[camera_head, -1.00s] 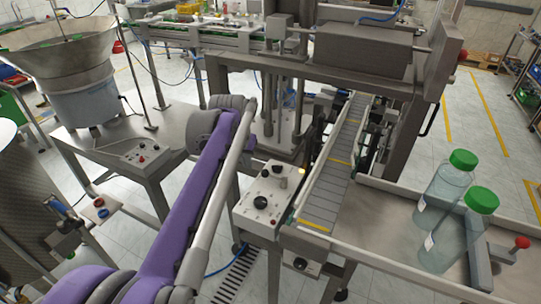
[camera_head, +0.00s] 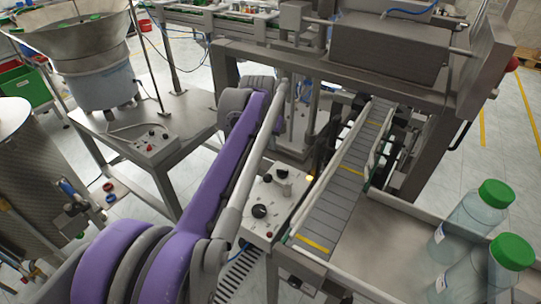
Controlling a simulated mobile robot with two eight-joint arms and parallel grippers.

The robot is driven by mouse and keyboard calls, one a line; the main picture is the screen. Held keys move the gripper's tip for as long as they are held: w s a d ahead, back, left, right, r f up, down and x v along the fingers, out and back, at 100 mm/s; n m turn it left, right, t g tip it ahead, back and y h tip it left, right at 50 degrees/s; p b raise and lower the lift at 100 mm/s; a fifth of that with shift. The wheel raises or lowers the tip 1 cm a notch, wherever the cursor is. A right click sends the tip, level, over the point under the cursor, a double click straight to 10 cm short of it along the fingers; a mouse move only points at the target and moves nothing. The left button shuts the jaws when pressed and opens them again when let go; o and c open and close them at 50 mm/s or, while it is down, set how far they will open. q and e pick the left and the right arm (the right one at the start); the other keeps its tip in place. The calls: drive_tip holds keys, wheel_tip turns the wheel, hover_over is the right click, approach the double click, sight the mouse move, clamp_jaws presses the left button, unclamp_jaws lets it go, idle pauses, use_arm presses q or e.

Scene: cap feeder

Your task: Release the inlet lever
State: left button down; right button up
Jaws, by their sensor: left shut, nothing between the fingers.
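My left arm rises from the bottom left across the middle of the head view. My left gripper is mostly hidden beyond the arm's far joint; its jaws are shut and hold nothing. My right gripper does not show. I cannot clearly make out the inlet lever. A red knob (camera_head: 512,64) shows on the machine frame at the upper right. A control box (camera_head: 275,200) with black knobs and a lit yellow lamp stands just right of my arm.
A conveyor (camera_head: 343,190) runs beside the control box. Two green-capped clear bottles (camera_head: 466,226) stand on the metal tray (camera_head: 400,235) at the right. A cap hopper (camera_head: 85,45) stands on a steel table (camera_head: 185,120) at the left. Open floor shows at the far right.

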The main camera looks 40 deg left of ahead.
sight(277, 184)
use_arm(q)
drive_tip(key=x, duration=0.8)
drive_tip(key=shift+w+f, duration=0.2)
drive_tip(key=shift+f, duration=0.05)
drive_tip(key=s, duration=0.1)
drive_tip(key=s+f, duration=0.1)
drive_tip(key=shift+s+d, duration=0.3)
drive_tip(key=shift+d, duration=0.1)
drive_tip(key=shift+s+d+f, duration=0.15)
drive_tip(key=shift+s, duration=0.35)
